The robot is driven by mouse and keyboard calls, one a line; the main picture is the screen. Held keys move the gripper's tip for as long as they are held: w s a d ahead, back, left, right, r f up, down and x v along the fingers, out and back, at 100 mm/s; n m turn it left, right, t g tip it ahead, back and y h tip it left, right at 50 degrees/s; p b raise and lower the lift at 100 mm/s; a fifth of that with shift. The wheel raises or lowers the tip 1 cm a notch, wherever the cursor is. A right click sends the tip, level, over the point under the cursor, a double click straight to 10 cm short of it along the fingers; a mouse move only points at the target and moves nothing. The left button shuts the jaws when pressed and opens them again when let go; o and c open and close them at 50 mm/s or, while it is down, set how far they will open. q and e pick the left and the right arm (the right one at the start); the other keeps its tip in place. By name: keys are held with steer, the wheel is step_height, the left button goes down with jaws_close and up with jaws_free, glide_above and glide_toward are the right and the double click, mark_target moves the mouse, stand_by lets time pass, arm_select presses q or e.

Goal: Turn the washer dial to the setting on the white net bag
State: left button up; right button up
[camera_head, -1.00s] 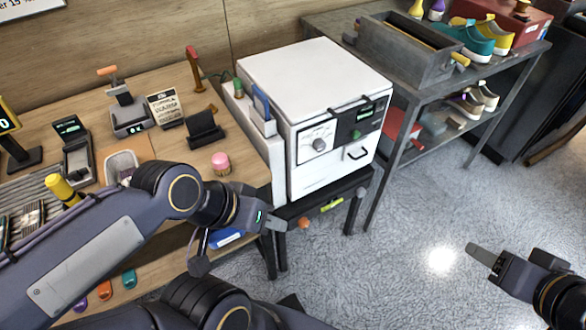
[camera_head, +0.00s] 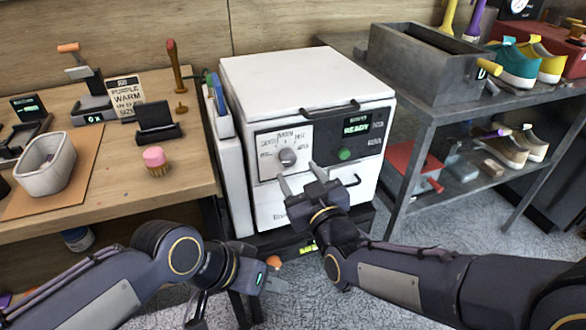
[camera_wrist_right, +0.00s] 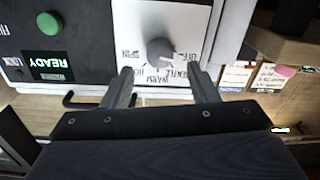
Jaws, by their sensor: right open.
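The white washer (camera_head: 305,75) stands in the middle, its grey round dial (camera_head: 287,157) on a white panel with printed settings. In the right wrist view the dial (camera_wrist_right: 160,50) appears upside down among labels including SPIN, WARM and OFF; its pale mark points toward the OFF side. My right gripper (camera_head: 297,173) is open just below and in front of the dial, its fingers apart and empty. My left gripper (camera_head: 268,274) is low, left of the washer's base; its finger gap is unclear. I cannot make out a white net bag.
A green button (camera_head: 344,154) and a READY display (camera_head: 357,125) sit right of the dial. A handle (camera_head: 330,111) juts above the panel. A card reading PURPLE WARM (camera_head: 126,98) stands on the left table. A metal shelf (camera_head: 430,112) holds shoes at right.

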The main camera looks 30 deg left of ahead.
mark_target(290, 161)
steer(key=shift+x, duration=2.05)
